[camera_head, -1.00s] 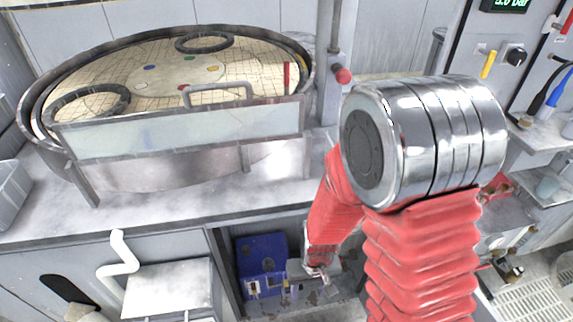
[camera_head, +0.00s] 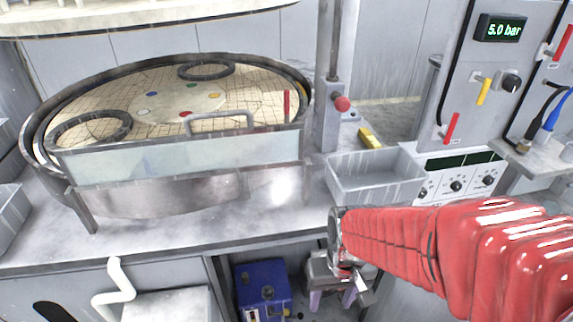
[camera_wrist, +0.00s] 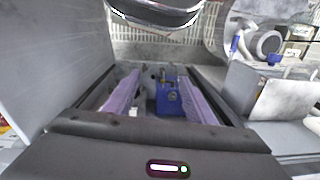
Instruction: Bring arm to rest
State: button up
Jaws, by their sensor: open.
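My arm, in a red ribbed sleeve, reaches in from the right in the head view. My gripper (camera_head: 332,298) points down in front of the bench, beside the open space under it. Its two purple-padded fingers are apart. In the wrist view the fingers (camera_wrist: 158,92) stand wide on both sides with nothing held between them. A blue box (camera_head: 262,288) under the bench is left of the gripper; it shows beyond the fingers in the wrist view (camera_wrist: 172,97).
The round polishing platen (camera_head: 180,100) with a clear front guard stands on the bench. A grey bin (camera_head: 375,178) sits right of it, above my gripper. A yellow block (camera_head: 369,138) lies behind the bin. A valve panel (camera_head: 490,95) is at the right, near my arm.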

jog(key=s+d+r+t, duration=0.1)
jog(key=d+r+t, duration=0.1)
jog(key=r, duration=0.7)
jog(key=s+d+r+m+t, duration=0.1)
jog(key=d+r+t, duration=0.2)
jog(key=r, duration=0.5)
jog(key=shift+s+d+r+t+h, duration=0.3)
jog(key=shift+s+d+r, duration=0.1)
dwell(1.2)
